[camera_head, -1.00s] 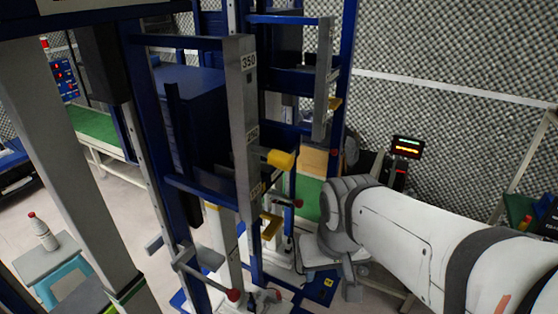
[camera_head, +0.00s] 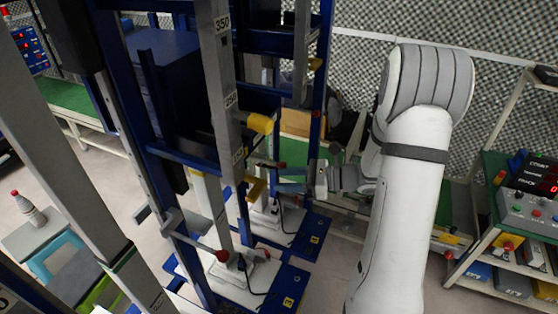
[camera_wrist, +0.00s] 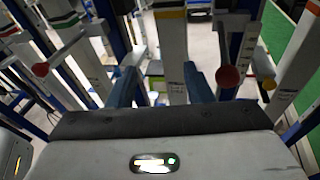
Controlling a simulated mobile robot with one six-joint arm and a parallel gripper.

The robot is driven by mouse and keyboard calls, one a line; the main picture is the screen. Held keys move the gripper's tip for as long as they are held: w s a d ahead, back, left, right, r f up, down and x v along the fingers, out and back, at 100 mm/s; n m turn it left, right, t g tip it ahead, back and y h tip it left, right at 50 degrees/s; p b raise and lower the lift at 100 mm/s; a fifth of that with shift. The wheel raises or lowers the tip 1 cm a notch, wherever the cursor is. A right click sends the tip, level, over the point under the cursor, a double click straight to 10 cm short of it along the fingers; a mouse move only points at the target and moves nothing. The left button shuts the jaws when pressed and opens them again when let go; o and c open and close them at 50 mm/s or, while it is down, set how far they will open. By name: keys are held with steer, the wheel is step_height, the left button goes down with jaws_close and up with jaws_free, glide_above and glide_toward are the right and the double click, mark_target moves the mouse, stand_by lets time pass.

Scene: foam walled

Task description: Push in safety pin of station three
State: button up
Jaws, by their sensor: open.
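My gripper (camera_head: 279,180) is open and empty, its two blue fingers pointing left beside the grey and blue frames. In the wrist view (camera_wrist: 160,72) the fingers stand apart, with a pale upright post between them in the picture. A rod with a red knob (camera_head: 282,165) is close to the fingertips in the picture; contact cannot be told. Another red knob (camera_head: 222,256) sits lower on the nearer frame. The wrist view shows a red knob right of the fingers (camera_wrist: 228,76) and another at left (camera_wrist: 40,69). No readable label shows which is station three's pin.
Yellow blocks (camera_head: 260,123) stick out from the grey upright (camera_head: 222,100). Blue base plates (camera_head: 288,290) with cables lie below. A shelf with a control box (camera_head: 528,208) stands at right. A bottle (camera_head: 28,210) stands on a stool at left.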

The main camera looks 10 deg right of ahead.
mark_target(278, 165)
steer(key=w+d+f+m+t, duration=0.2)
steer(key=w+d+m+t, duration=0.2)
steer(key=d+m+t, duration=0.1)
steer(key=x, duration=0.2)
steer(key=p+x, duration=0.1)
steer(key=x, duration=0.2)
steer(key=p+x, duration=0.1)
steer(key=x, duration=0.1)
steer(key=shift+w+f, duration=0.35)
steer(key=shift+f, duration=0.05)
jaws_close()
